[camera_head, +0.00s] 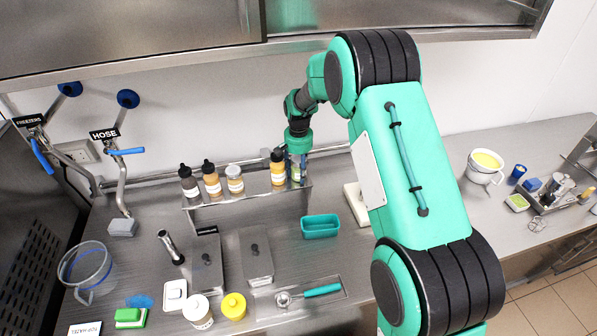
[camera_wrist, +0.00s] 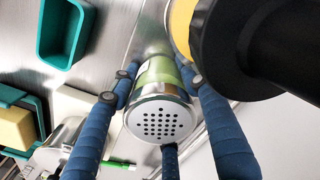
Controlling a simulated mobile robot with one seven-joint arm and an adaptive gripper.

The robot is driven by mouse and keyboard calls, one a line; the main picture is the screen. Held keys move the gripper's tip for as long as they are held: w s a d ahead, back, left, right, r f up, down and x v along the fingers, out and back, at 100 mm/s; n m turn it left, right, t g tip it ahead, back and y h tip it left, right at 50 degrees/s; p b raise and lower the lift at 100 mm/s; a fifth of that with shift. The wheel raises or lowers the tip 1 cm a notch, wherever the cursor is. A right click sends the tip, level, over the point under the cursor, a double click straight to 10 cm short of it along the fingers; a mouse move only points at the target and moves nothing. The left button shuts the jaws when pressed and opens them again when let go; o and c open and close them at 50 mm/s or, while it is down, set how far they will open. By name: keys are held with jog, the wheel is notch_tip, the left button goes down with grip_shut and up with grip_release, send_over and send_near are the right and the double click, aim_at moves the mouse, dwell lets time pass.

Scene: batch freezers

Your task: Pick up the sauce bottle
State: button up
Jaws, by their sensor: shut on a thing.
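My gripper (camera_head: 297,160) is at the right end of the small metal shelf. In the wrist view its blue fingers (camera_wrist: 160,82) are on both sides of a metal shaker (camera_wrist: 161,118) with a perforated lid and a green band, and it is shut on it. The shaker (camera_head: 297,173) is partly hidden by the fingers in the head view. A yellow-orange sauce bottle (camera_head: 278,170) with a black cap stands just left of it, outside the fingers. Its black cap (camera_wrist: 225,40) is large in the wrist view. A dark bottle (camera_head: 189,183) and a tan bottle (camera_head: 212,179) stand farther left.
The shelf (camera_head: 255,194) also holds a white-capped jar (camera_head: 235,180). A teal tray (camera_head: 320,227) lies on the counter in front; it also shows in the wrist view (camera_wrist: 66,30).

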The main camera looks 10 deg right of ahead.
aim_at(299, 158)
jog(key=shift+f, duration=0.1)
jog(key=o, duration=1.1)
jog(key=shift+r, duration=2.1)
jog(key=shift+f, duration=0.1)
jog(key=shift+f, duration=2.1)
jog(key=shift+r, duration=0.3)
